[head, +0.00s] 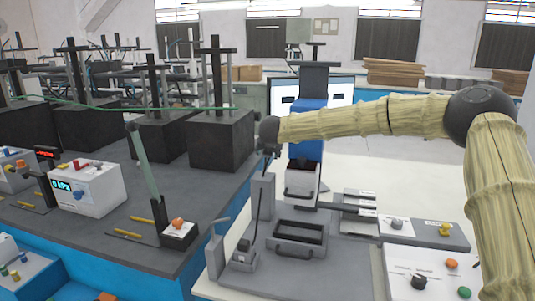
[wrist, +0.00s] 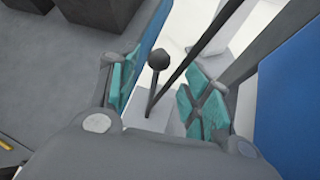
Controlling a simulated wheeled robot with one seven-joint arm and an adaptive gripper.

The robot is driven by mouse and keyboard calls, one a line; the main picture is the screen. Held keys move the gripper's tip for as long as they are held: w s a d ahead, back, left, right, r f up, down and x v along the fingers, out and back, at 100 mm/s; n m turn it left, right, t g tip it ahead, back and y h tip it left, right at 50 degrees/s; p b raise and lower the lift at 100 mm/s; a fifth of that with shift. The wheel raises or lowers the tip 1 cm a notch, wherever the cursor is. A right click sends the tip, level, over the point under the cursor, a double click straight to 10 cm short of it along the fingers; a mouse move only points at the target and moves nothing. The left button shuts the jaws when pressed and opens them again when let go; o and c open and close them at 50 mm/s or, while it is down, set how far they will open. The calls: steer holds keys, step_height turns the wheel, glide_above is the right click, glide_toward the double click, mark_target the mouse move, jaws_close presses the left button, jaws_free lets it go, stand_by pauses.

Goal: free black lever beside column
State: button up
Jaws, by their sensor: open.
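In the wrist view a black lever (wrist: 158,61) with a round knob stands between the two teal-padded fingers of my gripper (wrist: 160,92). The fingers are apart, and I see no contact with the knob. A second, longer dark rod (wrist: 195,52) slants up to the right behind the lever. In the head view my gripper (head: 266,150) is small and dark, above a grey upright column (head: 263,197). A thin dark rod runs beside this column; I cannot tell whether it is the same lever. The lever's base is partly hidden by my gripper.
A blue upright (head: 308,117) stands right of my gripper, and a blue surface (wrist: 290,110) fills the wrist view's right side. A grey open tray (head: 300,250) and panels with knobs lie below. Black blocks with posts (head: 221,140) stand on the left bench.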

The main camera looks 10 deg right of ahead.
steer(key=shift+v, duration=2.8)
steer(key=shift+d, duration=0.1)
